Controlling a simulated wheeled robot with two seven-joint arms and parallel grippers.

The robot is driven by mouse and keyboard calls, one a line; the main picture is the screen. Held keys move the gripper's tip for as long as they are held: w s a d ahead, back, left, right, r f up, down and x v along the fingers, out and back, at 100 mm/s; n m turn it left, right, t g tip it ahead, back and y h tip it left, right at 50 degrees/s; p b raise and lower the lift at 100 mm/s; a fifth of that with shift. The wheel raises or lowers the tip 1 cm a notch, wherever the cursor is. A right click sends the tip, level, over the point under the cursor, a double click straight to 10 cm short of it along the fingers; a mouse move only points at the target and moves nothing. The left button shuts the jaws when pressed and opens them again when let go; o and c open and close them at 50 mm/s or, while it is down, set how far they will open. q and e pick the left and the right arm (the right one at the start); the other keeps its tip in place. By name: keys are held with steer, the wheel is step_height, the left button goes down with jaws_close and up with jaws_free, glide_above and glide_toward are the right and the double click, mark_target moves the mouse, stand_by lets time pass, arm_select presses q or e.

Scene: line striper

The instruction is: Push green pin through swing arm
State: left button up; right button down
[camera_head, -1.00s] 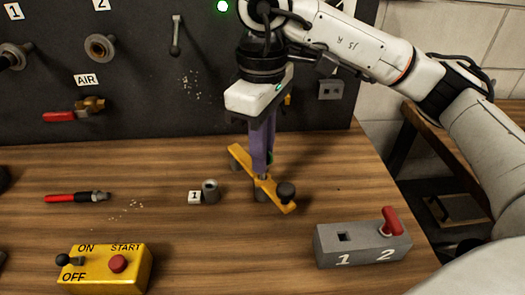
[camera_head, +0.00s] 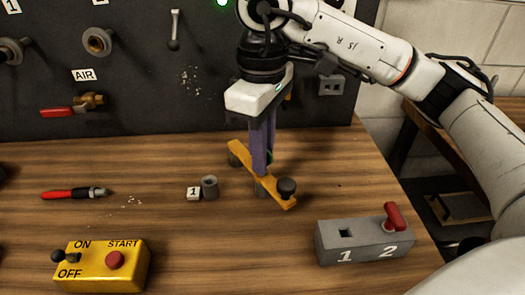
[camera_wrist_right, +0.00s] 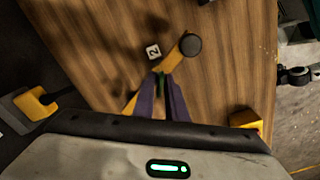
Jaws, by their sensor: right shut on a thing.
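The yellow swing arm (camera_head: 236,154) lies slantwise over the wooden table, with a dark round knob (camera_head: 287,188) at its near right end. My right gripper (camera_head: 262,172) points straight down at the middle of the swing arm, its purple fingers closed together. In the right wrist view the fingertips (camera_wrist_right: 161,78) meet on a small green piece, the green pin (camera_wrist_right: 160,73), at the swing arm (camera_wrist_right: 174,60). Most of the pin is hidden by the fingers, and I cannot tell how deep it sits. My left gripper is not in view.
A grey socket (camera_head: 210,187) with a label 1 stands left of the swing arm. A grey block (camera_head: 335,254) marked 1 and 2 with a red lever is at the right.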

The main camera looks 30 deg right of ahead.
steer(key=shift+f, duration=0.2)
steer(key=shift+f+b, duration=0.2)
steer(key=shift+b, duration=0.2)
steer(key=c, duration=1.7)
jaws_free()
steer(key=shift+o, duration=0.4)
steer(key=shift+o, duration=1.2)
steer(key=shift+r, duration=0.1)
